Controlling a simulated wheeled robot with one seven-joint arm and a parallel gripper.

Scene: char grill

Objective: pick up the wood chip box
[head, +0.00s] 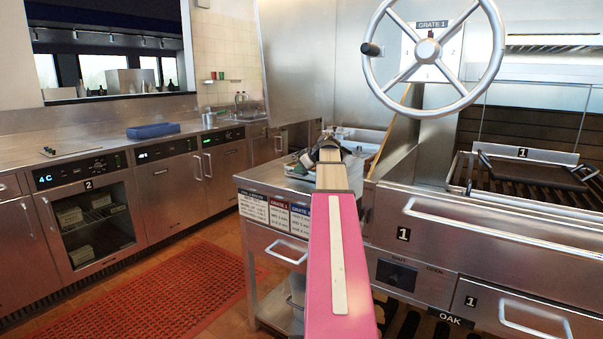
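My pink arm reaches forward from the bottom centre. My gripper (330,148) is at its far end, small and dark, over the back of the steel side table (262,181). The arm hides part of it, and I cannot tell whether its fingers are open or shut. I cannot clearly make out a wood chip box. Some pale, tray-like items (368,137) lie behind the gripper, partly hidden. A drawer (525,318) marked 1 is at the lower right, with an OAK label (450,318) beside it.
The grill (540,178) with its grate stands at the right, below a large handwheel (433,62). A steel counter (100,147) with a blue tray (153,131) runs along the left. A red floor mat (185,295) lies on open floor between counter and side table.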

